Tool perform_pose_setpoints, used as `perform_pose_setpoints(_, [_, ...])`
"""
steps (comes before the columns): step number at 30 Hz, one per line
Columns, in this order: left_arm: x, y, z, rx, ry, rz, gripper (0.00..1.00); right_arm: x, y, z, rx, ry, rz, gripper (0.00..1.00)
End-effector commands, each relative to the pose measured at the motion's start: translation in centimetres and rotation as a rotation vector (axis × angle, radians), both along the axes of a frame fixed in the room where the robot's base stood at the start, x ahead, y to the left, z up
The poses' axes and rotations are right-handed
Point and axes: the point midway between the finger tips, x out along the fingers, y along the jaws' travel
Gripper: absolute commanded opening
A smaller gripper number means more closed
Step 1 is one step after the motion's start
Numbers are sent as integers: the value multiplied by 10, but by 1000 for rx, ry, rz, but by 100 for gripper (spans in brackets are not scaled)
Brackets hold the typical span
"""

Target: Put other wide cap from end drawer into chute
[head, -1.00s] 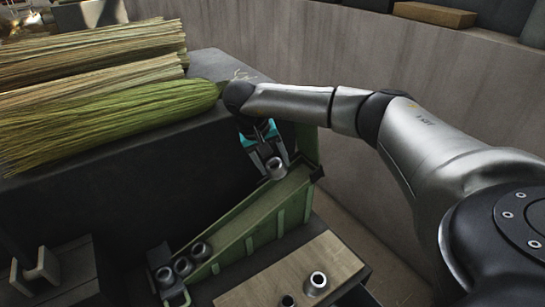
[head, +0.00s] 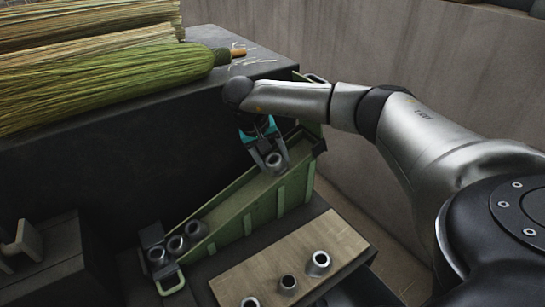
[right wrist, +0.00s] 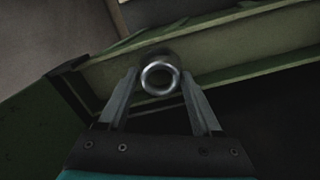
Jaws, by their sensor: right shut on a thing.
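My right gripper (head: 272,164) is shut on a metal cap (head: 275,161), a short grey ring, and holds it over the upper end of the green chute (head: 237,205). In the right wrist view the cap (right wrist: 160,76) sits between the two fingertips, its round opening facing the camera, with the chute's wall (right wrist: 220,48) behind it. Whether the cap touches the chute floor, I cannot tell. Several similar caps (head: 178,246) lie in a row at the chute's low end. My left gripper is out of view. No end drawer is clearly identifiable.
A wooden board (head: 300,262) in front of the chute carries several metal caps (head: 318,263). Bundles of broom straw (head: 100,88) lie on the dark bench top at upper left. A pale curved wall (head: 400,60) stands behind my right arm.

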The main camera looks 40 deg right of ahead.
Motion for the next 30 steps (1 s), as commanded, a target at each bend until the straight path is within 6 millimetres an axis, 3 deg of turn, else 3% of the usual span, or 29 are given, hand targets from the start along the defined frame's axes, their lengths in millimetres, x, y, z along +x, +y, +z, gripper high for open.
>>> perform_pose_setpoints(7, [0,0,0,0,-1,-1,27,0,0,0,0,0,0,14])
perform_pose_setpoints(8, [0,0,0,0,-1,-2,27,0,0,0,0,0,0,68])
perform_pose_setpoints(16, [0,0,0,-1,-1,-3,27,0,0,0,0,0,0,99])
perform_pose_setpoints(25, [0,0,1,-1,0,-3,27,0,0,1,0,0,0,100])
perform_pose_setpoints(30, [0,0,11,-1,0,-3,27,0,0,12,0,-1,0,100])
